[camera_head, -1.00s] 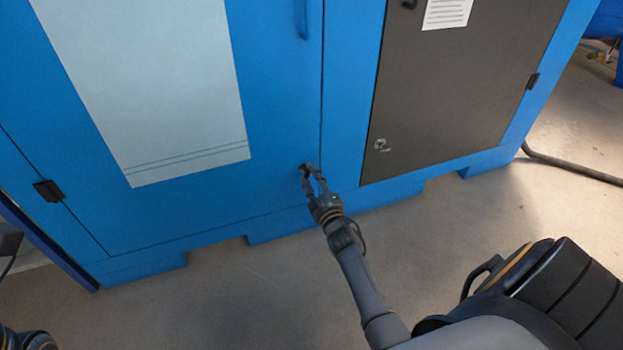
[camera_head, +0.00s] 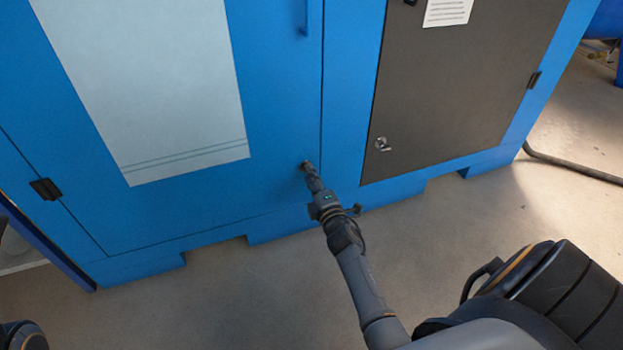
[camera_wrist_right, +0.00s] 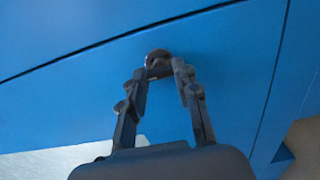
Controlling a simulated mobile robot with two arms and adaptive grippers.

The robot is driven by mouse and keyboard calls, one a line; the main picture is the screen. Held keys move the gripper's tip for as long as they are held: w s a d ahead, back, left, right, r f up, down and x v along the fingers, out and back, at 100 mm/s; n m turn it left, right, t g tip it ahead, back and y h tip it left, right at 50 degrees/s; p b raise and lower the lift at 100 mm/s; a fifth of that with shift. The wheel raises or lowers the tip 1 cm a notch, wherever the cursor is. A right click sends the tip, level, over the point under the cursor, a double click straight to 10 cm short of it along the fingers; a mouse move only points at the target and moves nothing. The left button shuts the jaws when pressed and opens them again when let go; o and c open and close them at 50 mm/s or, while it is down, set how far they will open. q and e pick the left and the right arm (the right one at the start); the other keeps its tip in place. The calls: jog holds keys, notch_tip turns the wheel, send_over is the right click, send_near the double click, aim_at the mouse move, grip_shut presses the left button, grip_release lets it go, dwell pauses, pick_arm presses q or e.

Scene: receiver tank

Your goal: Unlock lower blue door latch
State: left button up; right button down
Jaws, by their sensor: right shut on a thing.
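The blue door (camera_head: 275,120) fills the left and middle of the head view, with a pale panel on it. Its lower latch (camera_head: 305,165) is a small dark round piece near the door's lower right corner. My right gripper (camera_head: 309,172) is at this latch, its fingers shut on it. In the right wrist view the latch (camera_wrist_right: 157,57) sits between the two fingertips (camera_wrist_right: 160,70), which hide part of it. In the head view the gripper looks edge-on, with one finger hiding the other. My left gripper does not show.
A dark grey door (camera_head: 450,90) with a silver latch (camera_head: 381,144) stands to the right. A blue handle (camera_head: 303,18) is higher on the blue door. A black hinge (camera_head: 46,189) is at the left. The floor (camera_head: 260,300) before the cabinet is clear. A dark hose (camera_head: 575,165) lies at the right.

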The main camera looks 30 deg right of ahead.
dwell(0.4)
jog(key=c, duration=1)
grip_release()
jog(key=v, duration=1.2)
jog(key=shift+s+f, duration=0.1)
